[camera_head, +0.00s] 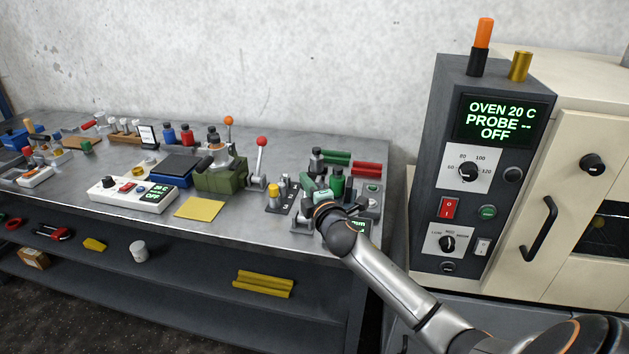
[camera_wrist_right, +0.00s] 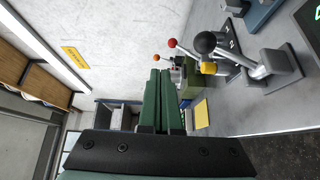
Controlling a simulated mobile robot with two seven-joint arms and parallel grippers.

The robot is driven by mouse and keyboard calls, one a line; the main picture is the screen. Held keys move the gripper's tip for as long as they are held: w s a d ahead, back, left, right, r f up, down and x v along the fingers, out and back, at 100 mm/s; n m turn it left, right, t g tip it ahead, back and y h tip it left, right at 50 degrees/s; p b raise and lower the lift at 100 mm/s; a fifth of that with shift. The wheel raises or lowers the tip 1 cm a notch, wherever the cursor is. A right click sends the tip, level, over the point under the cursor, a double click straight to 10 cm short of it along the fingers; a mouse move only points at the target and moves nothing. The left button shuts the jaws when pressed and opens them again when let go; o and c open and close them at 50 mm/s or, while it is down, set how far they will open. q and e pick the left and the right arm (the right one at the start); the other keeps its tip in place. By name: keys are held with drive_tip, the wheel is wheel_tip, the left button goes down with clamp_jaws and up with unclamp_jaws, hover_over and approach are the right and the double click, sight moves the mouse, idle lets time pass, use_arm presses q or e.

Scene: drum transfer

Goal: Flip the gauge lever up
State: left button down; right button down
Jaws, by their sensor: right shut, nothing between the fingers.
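In the right wrist view, a short grey lever with a black ball knob (camera_wrist_right: 205,42) rises from a grey metal base (camera_wrist_right: 287,66); it appears to be the gauge lever. A dark panel (camera_wrist_right: 311,18) with green marks is beside it. In the head view, the gauge's small green-lit display (camera_head: 358,225) shows at the bench's right end, and my right arm hides much of the gauge. My right gripper (camera_head: 313,194) is low over this area. Its green fingers (camera_wrist_right: 160,78) are shut and empty, apart from the knob. My left gripper is not in view.
Left of the gauge stand a black block with small posts (camera_head: 280,199), a red-knobbed lever (camera_head: 261,157) and a green machine (camera_head: 222,179). Green and red bars (camera_head: 366,169) lie behind. The oven control box (camera_head: 486,170) stands right. A yellow card (camera_head: 200,208) lies on the bench.

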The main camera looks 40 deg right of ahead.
drive_tip(key=s+a+r, duration=0.1)
drive_tip(key=s+r, duration=0.2)
drive_tip(key=s, duration=0.2)
drive_tip(key=shift+s, duration=0.15)
idle(0.4)
